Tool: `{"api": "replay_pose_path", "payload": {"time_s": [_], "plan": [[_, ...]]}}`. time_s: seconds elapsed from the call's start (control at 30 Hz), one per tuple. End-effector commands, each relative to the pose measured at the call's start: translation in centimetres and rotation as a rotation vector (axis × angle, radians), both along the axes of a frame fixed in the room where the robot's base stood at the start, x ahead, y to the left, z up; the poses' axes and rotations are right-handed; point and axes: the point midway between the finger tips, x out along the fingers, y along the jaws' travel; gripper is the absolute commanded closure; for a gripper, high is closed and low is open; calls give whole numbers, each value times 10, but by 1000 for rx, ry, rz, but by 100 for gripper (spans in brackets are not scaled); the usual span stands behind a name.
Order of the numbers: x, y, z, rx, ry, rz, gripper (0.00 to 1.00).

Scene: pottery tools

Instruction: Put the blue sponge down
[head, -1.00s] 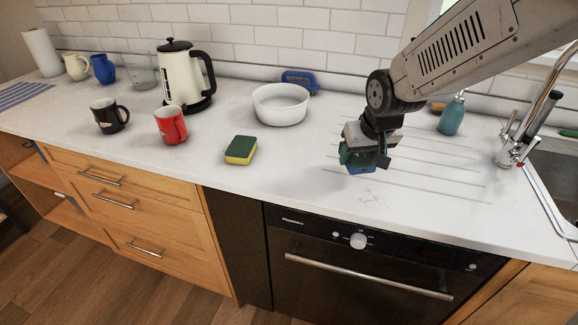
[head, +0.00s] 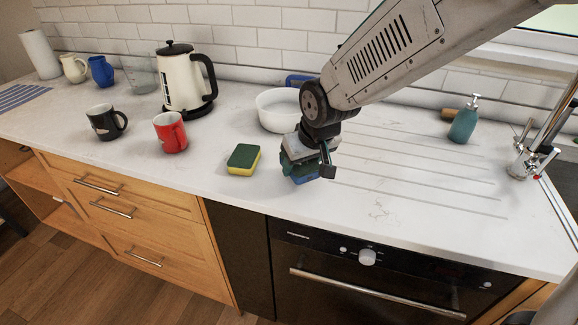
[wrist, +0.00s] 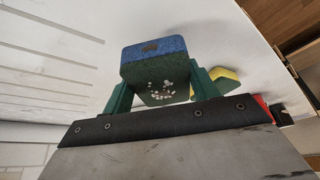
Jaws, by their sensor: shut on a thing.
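The blue sponge shows in the wrist view as a block with a blue band (wrist: 152,48) and a dark green face with pale specks. My gripper (wrist: 160,88) is shut on it, one green finger on each side. In the head view my gripper (head: 308,168) hangs over the counter, with a little of the blue sponge (head: 304,179) showing below it. The sponge is low over the counter; I cannot tell whether it touches. A yellow-and-green sponge (head: 243,159) lies just left of my gripper.
A white bowl (head: 275,111) stands behind my gripper, partly hidden by my arm. A red mug (head: 170,133), a black mug (head: 105,122) and a kettle (head: 184,82) stand to the left. The grooved counter (head: 410,190) to the right is clear. The counter's front edge is near.

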Motion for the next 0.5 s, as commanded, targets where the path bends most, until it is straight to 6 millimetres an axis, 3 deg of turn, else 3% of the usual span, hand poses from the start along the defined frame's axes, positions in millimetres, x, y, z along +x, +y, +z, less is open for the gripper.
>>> {"api": "replay_pose_path", "payload": {"time_s": [0.23,0.4,0.5], "plan": [[8,5,-4,-1,0,-8,49],[6,5,-33,-2,2,-8,49],[6,7,-37,0,-1,-7,49]]}}
